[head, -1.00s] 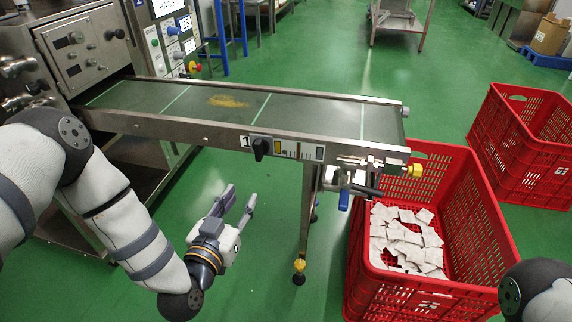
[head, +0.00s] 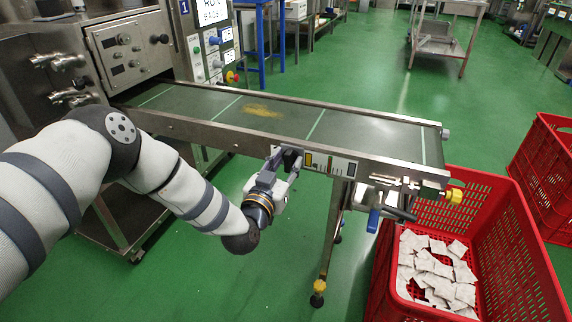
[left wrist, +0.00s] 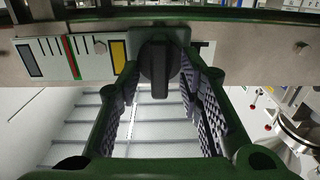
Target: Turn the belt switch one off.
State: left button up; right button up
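The belt switch one is a black rotary knob (head: 289,158) on the front rail of the conveyor (head: 390,140). In the left wrist view the knob (left wrist: 159,68) shows clearly, its grip bar standing vertical in the picture. My left gripper (head: 283,160) is at the rail and partly covers the knob in the head view. In the left wrist view the left gripper (left wrist: 159,80) is open, with one finger on each side of the knob. Whether the fingers touch it cannot be told. My right gripper is not in view.
A label strip (head: 331,164) with coloured bars sits beside the knob. A red crate (head: 520,235) with white teabags (head: 438,270) stands under the belt's end. A blue-handled part (head: 373,221) hangs below the rail. Brown powder (head: 262,111) lies on the belt.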

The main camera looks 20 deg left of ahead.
pick_arm(q)
grip_shut()
jog(key=shift+n, duration=0.3)
jog(key=n, duration=0.3)
jog(key=shift+a+f, duration=0.1)
jog(key=n, duration=0.3)
jog(key=shift+n, duration=0.4)
jog(key=n, duration=0.1)
jog(key=n+b, duration=0.1)
jog(key=n, duration=0.3)
jog(key=shift+s+a+f, duration=0.1)
jog(key=shift+f, duration=0.15)
jog(key=n+b, duration=0.2)
jog(key=n, duration=0.3)
jog(key=shift+n, duration=0.4)
